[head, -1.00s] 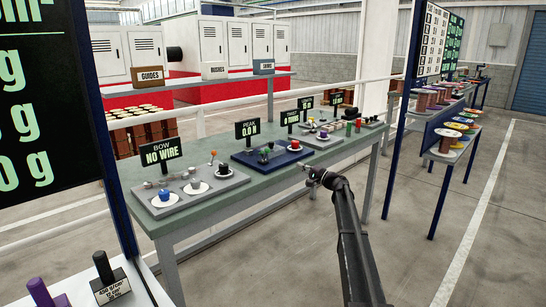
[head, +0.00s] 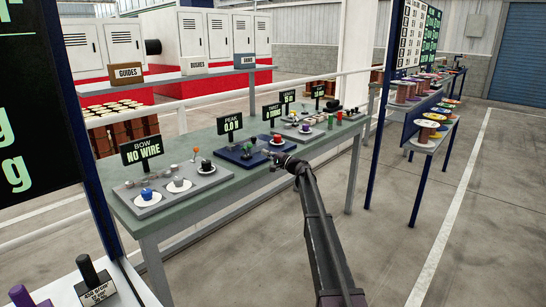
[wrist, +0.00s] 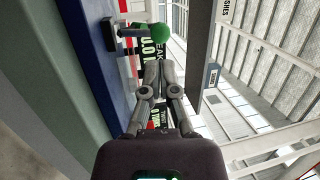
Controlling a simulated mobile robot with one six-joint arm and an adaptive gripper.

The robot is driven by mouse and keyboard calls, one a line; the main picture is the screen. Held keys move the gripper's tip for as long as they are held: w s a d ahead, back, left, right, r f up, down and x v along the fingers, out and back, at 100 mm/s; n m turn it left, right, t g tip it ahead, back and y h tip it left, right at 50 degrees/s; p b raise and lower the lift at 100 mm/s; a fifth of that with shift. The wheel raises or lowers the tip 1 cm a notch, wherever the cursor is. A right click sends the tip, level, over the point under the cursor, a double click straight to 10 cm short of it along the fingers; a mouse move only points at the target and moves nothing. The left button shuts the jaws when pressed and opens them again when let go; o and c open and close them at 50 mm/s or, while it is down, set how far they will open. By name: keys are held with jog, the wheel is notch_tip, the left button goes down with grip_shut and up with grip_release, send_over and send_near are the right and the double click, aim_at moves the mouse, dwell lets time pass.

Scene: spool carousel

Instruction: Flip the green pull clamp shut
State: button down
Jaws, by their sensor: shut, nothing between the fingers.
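The green pull clamp shows in the wrist view as a green ball knob (wrist: 160,32) on a short grey lever beside a blue plate (wrist: 88,62). My gripper (head: 278,160) is at the front edge of the bench, right of the clamp. In the wrist view my gripper (wrist: 160,68) is shut and empty, with its fingertips just short of the green knob and apparently apart from it.
The PEAK sign (head: 230,123) stands behind the plate. A black-and-red knob (head: 277,141) is close to my gripper. The grey BOW plate (head: 170,188) is to the left, with more signs and fixtures to the right. The floor in front of the bench is clear.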

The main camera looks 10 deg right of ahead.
aim_at(248, 150)
jog(key=x, duration=0.5)
jog(key=shift+p, duration=0.35)
jog(key=shift+a, duration=0.25)
jog(key=shift+d, duration=0.1)
